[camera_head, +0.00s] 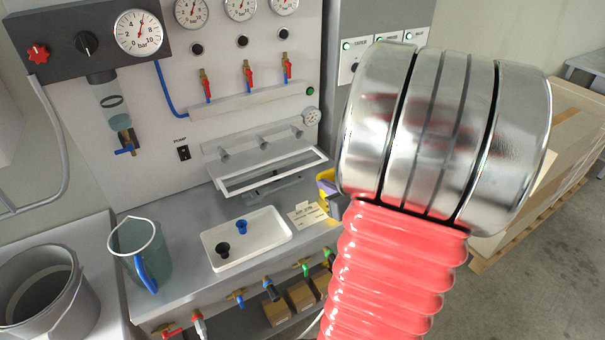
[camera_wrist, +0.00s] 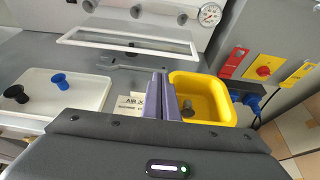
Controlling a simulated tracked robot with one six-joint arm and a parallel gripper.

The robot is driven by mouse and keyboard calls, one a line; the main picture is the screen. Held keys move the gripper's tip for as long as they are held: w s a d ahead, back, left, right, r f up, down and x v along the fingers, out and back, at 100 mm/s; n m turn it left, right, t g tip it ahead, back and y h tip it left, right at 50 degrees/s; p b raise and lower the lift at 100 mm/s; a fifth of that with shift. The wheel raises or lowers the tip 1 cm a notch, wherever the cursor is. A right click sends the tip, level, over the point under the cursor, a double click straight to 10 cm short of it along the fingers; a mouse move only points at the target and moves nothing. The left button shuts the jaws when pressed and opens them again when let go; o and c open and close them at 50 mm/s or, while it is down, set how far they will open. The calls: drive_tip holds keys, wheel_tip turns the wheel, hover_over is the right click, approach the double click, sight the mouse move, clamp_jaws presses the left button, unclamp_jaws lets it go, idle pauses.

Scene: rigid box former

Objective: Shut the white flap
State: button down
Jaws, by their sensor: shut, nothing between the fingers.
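The white flap (camera_head: 272,171) is a white frame around a see-through pane, at the foot of the upright panel. It stands out from the panel at a tilt, above the grey worktop. In the wrist view the flap (camera_wrist: 122,42) is at the top, beyond my gripper. My gripper (camera_wrist: 160,84) shows two purple-grey fingers side by side, shut and empty. The fingers look apart from the flap, in front of its right end and left of a yellow bin.
A white tray (camera_head: 247,238) with a black and a blue fitting lies on the worktop, beside a clear jug (camera_head: 139,252). The yellow bin (camera_wrist: 203,97) stands right of my fingers. A printed card (camera_head: 307,214) lies near the tray. Several valves line the worktop's front.

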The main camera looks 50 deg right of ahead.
drive_tip(key=shift+w, duration=0.15)
drive_tip(key=shift+x, duration=4.95)
drive_tip(key=shift+a, duration=0.1)
drive_tip(key=shift+d, duration=0.25)
drive_tip(key=shift+a, duration=0.2)
drive_tip(key=shift+r, duration=0.15)
drive_tip(key=shift+a+r, duration=0.1)
drive_tip(key=shift+r, duration=0.05)
